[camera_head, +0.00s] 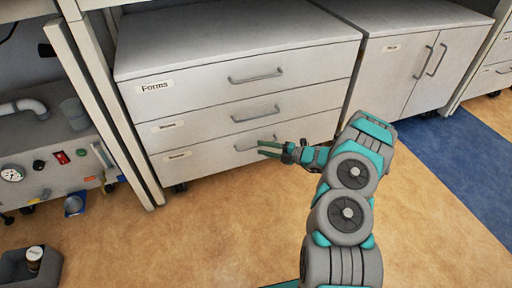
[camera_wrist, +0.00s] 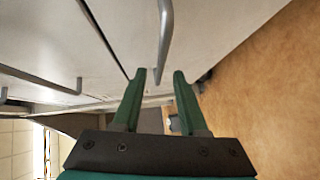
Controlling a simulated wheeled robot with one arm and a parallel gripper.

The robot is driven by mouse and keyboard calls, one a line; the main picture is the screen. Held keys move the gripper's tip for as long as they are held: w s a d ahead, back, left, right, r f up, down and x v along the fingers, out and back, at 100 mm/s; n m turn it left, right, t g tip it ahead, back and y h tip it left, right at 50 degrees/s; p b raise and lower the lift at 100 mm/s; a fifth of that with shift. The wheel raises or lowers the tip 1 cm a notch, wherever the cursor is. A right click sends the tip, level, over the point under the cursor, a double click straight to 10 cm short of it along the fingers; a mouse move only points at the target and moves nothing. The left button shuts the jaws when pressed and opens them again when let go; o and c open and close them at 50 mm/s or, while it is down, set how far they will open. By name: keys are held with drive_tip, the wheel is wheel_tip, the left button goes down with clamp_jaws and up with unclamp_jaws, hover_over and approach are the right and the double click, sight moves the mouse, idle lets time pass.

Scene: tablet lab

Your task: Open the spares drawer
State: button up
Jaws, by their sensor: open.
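A low white cabinet has three drawers, one above another. The top drawer (camera_head: 235,79) is labelled "Forms". The labels on the middle drawer (camera_head: 205,124) and the bottom drawer (camera_head: 205,157) are too small to read, so I cannot tell which is the spares drawer. All three look shut. My gripper (camera_head: 266,148) is open and in front of the bottom drawer, by its handle (camera_head: 240,147). In the wrist view, a grey bar handle (camera_wrist: 165,45) ends between the tips of my open green fingers (camera_wrist: 159,77). I cannot tell whether they touch it.
A two-door white cabinet (camera_head: 385,75) stands to the right, with blue floor (camera_head: 462,160) in front. A frame post (camera_head: 112,120) and a bench with a gauge (camera_head: 12,174) are at the left. A grey bin (camera_head: 45,272) holds a small jar.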

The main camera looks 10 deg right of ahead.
sight(256, 146)
drive_tip(key=shift+x, duration=1.9)
clamp_jaws()
